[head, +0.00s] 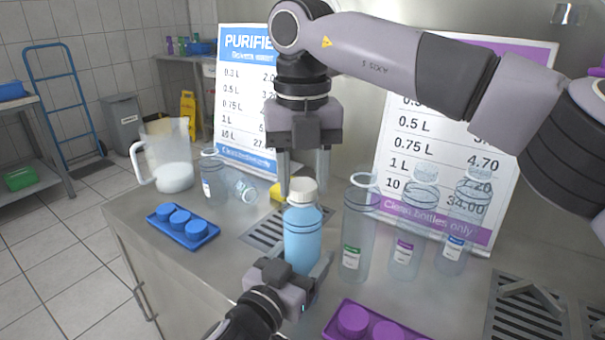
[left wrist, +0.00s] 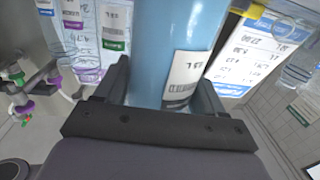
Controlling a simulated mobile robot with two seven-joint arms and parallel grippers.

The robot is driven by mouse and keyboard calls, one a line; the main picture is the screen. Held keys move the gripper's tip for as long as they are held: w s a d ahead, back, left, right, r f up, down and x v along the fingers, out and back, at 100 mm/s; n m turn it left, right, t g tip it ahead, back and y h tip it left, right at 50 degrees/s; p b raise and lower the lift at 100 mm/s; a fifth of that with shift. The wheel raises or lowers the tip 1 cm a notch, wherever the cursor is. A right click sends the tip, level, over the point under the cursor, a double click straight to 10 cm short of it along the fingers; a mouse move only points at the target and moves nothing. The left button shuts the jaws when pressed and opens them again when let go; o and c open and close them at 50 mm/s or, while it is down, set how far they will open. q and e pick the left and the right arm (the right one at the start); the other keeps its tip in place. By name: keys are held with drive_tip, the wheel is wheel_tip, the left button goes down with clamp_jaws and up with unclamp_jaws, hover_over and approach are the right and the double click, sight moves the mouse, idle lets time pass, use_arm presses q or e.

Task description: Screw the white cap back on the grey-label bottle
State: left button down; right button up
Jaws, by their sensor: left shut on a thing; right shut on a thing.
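The bottle (head: 303,243) holds blue liquid and stands upright near the middle of the counter. Its white label with a dark grey band shows in the left wrist view (left wrist: 185,78). My left gripper (head: 292,277) is shut around the bottle's lower body; its fingers also flank the bottle in the left wrist view (left wrist: 163,95). The white cap (head: 302,191) is at the top of the bottle's neck. My right gripper (head: 303,180) points straight down from above, with its fingers on either side of the cap. I cannot tell how far the cap is threaded.
Clear bottles with green (head: 351,258), purple (head: 403,252) and blue (head: 454,248) labels stand close on the right. A blue tray with caps (head: 206,238) and a pitcher (head: 170,170) are left. A purple cap tray (head: 328,326) is in front. Price boards stand behind.

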drive_tip(key=m, duration=0.7)
drive_tip(key=o, duration=1.2)
drive_tip(key=shift+o, duration=0.2)
drive_tip(key=shift+r, duration=3.75)
use_arm(q)
unclamp_jaws()
drive_tip(key=shift+v, duration=3.6)
use_arm(e)
drive_tip(key=shift+f, duration=0.1)
